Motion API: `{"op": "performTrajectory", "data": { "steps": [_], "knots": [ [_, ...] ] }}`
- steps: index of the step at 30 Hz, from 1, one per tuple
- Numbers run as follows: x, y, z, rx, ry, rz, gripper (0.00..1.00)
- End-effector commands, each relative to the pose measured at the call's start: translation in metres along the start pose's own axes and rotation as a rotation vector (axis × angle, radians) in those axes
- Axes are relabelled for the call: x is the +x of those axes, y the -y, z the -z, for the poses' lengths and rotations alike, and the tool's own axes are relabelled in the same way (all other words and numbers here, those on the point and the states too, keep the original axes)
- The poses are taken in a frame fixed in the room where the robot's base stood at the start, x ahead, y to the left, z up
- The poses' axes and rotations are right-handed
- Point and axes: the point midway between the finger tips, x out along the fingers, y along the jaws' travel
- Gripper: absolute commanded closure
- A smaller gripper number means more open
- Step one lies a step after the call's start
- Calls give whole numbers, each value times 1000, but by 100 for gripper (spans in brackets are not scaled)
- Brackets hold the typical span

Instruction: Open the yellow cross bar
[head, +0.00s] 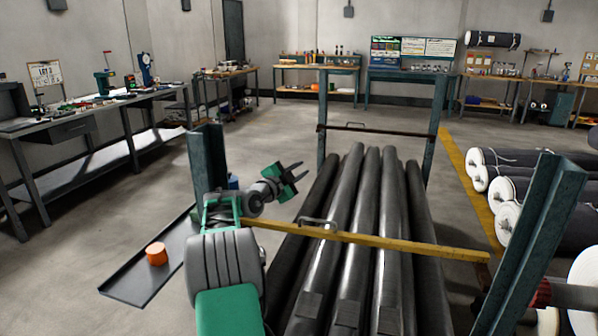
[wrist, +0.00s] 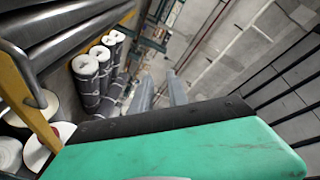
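The yellow cross bar (head: 400,243) runs across the front of the grey rolls, from the left teal post (head: 207,165) towards the right teal post (head: 530,240). A metal handle (head: 318,224) sits on the bar left of its middle. The bar (wrist: 37,118) and its handle (wrist: 30,80) also show at the left of the wrist view. My gripper (head: 297,172) is raised near the left post, beyond the bar in the picture and apart from the handle. Its fingers (wrist: 160,92) are spread with nothing between them. My arm hides the bar's left end.
Long grey rolls (head: 370,210) lie behind and under the bar. White-ended rolls (head: 510,190) lie on the right. A dark tray (head: 130,288) with an orange cylinder (head: 156,254) is on the floor at left. A workbench (head: 70,125) stands further left, with open floor between.

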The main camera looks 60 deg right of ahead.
Motion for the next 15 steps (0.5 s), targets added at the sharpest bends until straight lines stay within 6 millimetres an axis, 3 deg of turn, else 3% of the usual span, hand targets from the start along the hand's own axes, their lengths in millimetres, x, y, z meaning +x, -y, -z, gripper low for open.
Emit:
{"op": "performTrajectory", "data": {
  "steps": [7,15],
  "knots": [
    [0,0,0,0,0,-1,100],
    [0,0,0,0,0,-1,100]
  ]
}}
